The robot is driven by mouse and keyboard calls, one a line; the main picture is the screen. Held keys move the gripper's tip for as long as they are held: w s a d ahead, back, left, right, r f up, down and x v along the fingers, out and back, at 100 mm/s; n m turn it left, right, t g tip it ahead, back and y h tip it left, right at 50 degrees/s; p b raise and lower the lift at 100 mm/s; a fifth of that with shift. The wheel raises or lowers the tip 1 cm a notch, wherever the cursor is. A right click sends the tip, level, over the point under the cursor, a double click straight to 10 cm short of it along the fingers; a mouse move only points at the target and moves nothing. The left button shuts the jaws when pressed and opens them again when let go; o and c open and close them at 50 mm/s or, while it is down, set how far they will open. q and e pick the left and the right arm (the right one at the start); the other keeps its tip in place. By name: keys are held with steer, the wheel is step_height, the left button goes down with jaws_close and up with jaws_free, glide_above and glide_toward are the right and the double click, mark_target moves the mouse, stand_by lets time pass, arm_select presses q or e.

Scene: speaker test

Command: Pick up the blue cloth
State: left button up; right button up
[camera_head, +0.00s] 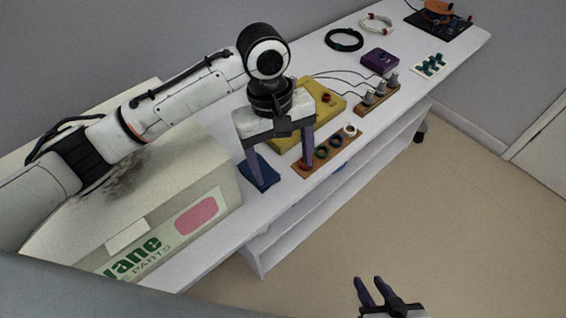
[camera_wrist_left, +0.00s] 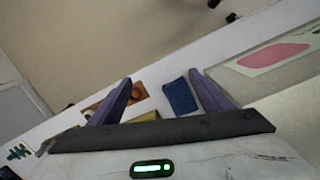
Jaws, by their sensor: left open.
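The blue cloth (camera_head: 271,174) is a small dark blue folded square on the white bench, beside the large box. It also shows in the left wrist view (camera_wrist_left: 180,97), between the fingers and nearer the right-hand one. My left gripper (camera_head: 282,173) is open and points down, with one finger in front of part of the cloth in the head view. Its fingers also show in the left wrist view (camera_wrist_left: 160,76), with nothing gripped. Whether a finger touches the cloth I cannot tell. My right gripper (camera_head: 368,280) is open and empty, over the floor at the bottom.
A large box (camera_head: 215,170) stands left of the cloth, under my left arm. A wooden board with coloured rings (camera_head: 343,142) and a yellow case (camera_head: 318,108) lie close on the right. A purple box (camera_head: 379,60) and cable coils (camera_head: 344,40) are farther along the bench.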

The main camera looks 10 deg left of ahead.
arm_select(q)
steer(key=w+a+f+n, duration=0.1)
steer(key=w+a, duration=0.1)
steer(key=w+a+f+n+y, duration=0.1)
steer(key=a+f, duration=0.1)
steer(key=w+a+f+n, duration=0.1)
steer(key=w+a, duration=0.1)
steer(key=a, duration=0.1)
steer(key=shift+w+f+n+t, duration=0.2)
steer(key=shift+w+n+t, duration=0.15)
steer(key=shift+n+t, duration=0.05)
steer(key=shift+s+f, duration=0.2)
steer(key=shift+f, duration=2.7)
steer(key=c, duration=1.1)
step_height(320, 180, up, 10)
steer(key=shift+r, duration=0.1)
